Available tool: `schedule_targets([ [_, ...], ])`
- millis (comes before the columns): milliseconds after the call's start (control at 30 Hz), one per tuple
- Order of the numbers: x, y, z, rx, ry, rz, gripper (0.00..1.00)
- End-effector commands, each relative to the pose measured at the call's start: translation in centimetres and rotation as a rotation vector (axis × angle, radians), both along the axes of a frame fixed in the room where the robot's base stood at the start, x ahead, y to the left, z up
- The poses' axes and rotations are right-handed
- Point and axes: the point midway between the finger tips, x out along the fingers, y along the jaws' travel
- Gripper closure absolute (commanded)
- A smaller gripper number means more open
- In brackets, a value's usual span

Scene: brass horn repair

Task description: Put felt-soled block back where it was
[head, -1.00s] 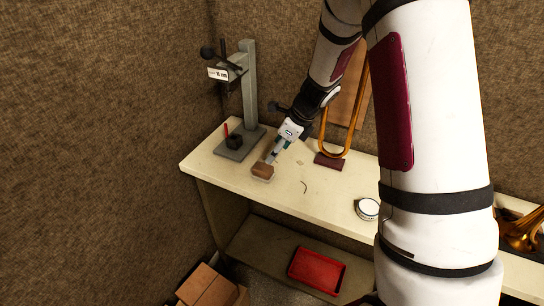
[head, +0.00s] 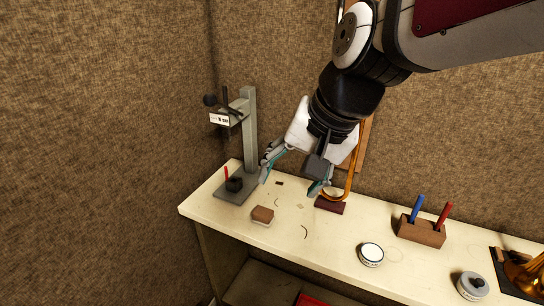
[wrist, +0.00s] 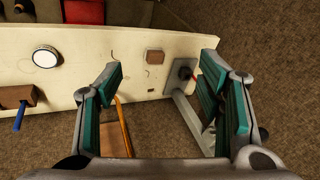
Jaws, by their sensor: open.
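The felt-soled block (head: 262,214), a small brown block with a pale sole, lies flat on the cream bench top (head: 290,238), in front of the press stand's base. It also shows in the wrist view (wrist: 155,57), beyond the gap between my fingers. My gripper (head: 290,183) is open and empty, held above the bench, clear of the block and up and to the right of it. Its two teal-padded fingers are spread wide in the wrist view (wrist: 160,82).
A grey press stand (head: 249,130) rises behind the block, with a red-handled item on its base. A round white tin (head: 371,254) and a wooden pen holder (head: 421,231) are to the right.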

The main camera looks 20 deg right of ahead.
Motion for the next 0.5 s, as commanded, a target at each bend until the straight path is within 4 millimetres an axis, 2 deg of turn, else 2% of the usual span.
schedule_targets([
  [33, -1.7, -0.1, 0.7, -0.061, -0.037, 0.083, 0.39],
  [200, -6.0, -1.0, 1.6, -0.261, -0.109, 0.325, 0.39],
  [333, -8.0, -1.7, 1.9, -0.367, -0.137, 0.437, 0.39],
  [500, -8.9, -2.1, 1.9, -0.422, -0.147, 0.494, 0.39],
])
